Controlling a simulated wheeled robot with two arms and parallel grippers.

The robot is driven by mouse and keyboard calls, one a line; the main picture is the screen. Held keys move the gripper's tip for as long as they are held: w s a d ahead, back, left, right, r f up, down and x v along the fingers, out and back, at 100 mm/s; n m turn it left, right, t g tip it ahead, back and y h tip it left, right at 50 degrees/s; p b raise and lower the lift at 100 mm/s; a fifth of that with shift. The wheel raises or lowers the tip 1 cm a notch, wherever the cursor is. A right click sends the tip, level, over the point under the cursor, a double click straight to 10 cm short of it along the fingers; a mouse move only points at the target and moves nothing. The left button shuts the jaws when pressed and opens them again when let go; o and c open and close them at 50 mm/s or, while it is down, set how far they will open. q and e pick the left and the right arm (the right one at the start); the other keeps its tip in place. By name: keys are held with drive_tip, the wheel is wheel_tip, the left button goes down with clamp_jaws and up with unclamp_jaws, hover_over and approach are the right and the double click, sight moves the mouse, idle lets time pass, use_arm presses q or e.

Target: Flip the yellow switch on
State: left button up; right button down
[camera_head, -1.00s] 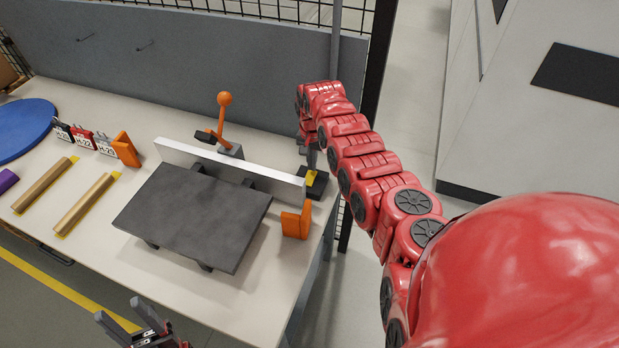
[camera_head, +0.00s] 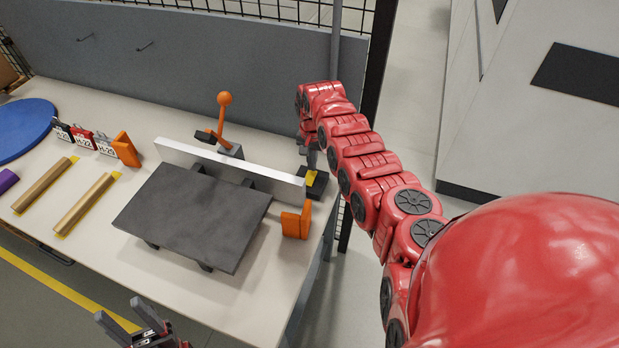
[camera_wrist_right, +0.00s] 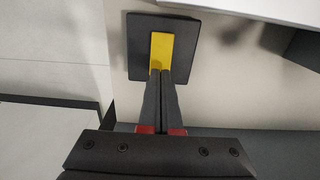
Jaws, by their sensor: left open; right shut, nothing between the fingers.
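The yellow switch (camera_head: 311,177) sits on a dark square base near the right end of the workbench. In the right wrist view the yellow switch (camera_wrist_right: 162,48) is upright in the picture on its black base (camera_wrist_right: 138,50). My right gripper (camera_wrist_right: 159,75) is shut and empty, its fingertips at the lower end of the yellow piece; I cannot tell whether they press on it. In the head view my right gripper (camera_head: 310,158) is over the switch and partly hides it. My left gripper (camera_head: 121,321) is open and empty at the bottom edge of the head view, in front of the bench.
A dark grey panel (camera_head: 195,215) lies beside a white fence bar (camera_head: 235,167). An orange-knobbed lever (camera_head: 225,110) stands behind the bar, and an orange block (camera_head: 296,222) is near the switch. Tagged clamps and wooden strips (camera_head: 85,205) lie to the left.

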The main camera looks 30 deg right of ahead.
sight(312, 173)
drive_tip(key=shift+f+b, duration=0.75)
drive_tip(key=shift+f, duration=0.25)
idle(0.5)
drive_tip(key=shift+r, duration=0.2)
wheel_tip(312, 173, up, 3)
drive_tip(key=p, duration=0.2)
drive_tip(key=shift+f+p, duration=0.1)
drive_tip(key=shift+p, duration=0.25)
wheel_tip(312, 173, up, 2)
drive_tip(key=shift+r+p, duration=0.1)
drive_tip(key=shift+p, duration=0.6)
drive_tip(key=shift+r+p, duration=0.35)
drive_tip(key=shift+r, duration=0.55)
